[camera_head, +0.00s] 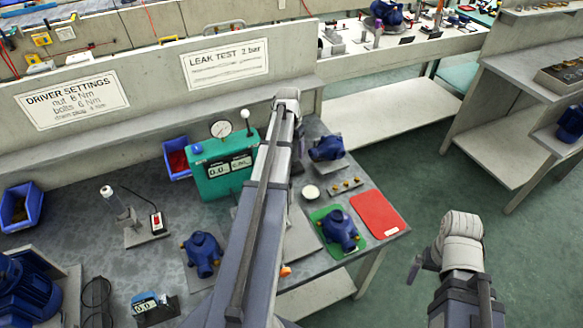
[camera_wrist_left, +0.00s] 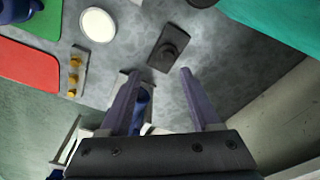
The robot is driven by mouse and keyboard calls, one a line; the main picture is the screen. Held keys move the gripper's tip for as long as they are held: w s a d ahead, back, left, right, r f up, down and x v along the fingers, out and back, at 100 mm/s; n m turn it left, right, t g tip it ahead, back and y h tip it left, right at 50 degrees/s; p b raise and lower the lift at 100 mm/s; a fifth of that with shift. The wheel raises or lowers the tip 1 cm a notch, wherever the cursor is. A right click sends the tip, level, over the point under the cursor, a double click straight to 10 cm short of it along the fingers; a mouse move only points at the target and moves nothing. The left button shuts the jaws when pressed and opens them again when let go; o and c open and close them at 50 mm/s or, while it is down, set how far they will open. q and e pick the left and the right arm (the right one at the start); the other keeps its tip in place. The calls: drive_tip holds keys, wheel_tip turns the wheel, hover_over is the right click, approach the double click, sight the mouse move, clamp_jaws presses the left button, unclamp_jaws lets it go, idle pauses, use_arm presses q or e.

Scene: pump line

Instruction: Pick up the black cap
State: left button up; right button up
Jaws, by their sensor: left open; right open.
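In the left wrist view a small black piece, seemingly the black cap (camera_wrist_left: 170,50), sits on a dark rectangular plate on the grey bench. It lies just beyond the fingertips of my left gripper (camera_wrist_left: 158,73), which is open and apart from it. In the head view my left arm crosses the bench and hides the left fingers; I cannot make out the cap there. My right gripper (camera_head: 415,268) is at the right over the floor, away from the bench, its fingers mostly hidden.
A teal gauge box (camera_head: 222,175) stands left of my left arm. A white disc (camera_head: 311,191), brass fittings (camera_head: 346,185), a red mat (camera_head: 378,214) and blue pumps (camera_head: 340,230), (camera_head: 203,253) lie around. A low wall (camera_head: 150,95) runs along the bench's back.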

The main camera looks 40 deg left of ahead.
use_arm(q)
drive_tip(key=f+b, duration=0.1)
drive_tip(key=a+f+b, duration=0.1)
drive_tip(key=shift+w+f+b, duration=0.1)
drive_tip(key=shift+f+b, duration=0.3)
drive_tip(key=f+b, duration=0.3)
drive_tip(key=w+f+b, duration=0.1)
drive_tip(key=f+b, duration=0.1)
drive_tip(key=shift+a+f, duration=0.1)
drive_tip(key=shift+a, duration=0.2)
drive_tip(key=shift+c, duration=0.2)
drive_tip(key=shift+s, duration=0.1)
clamp_jaws()
idle(0.3)
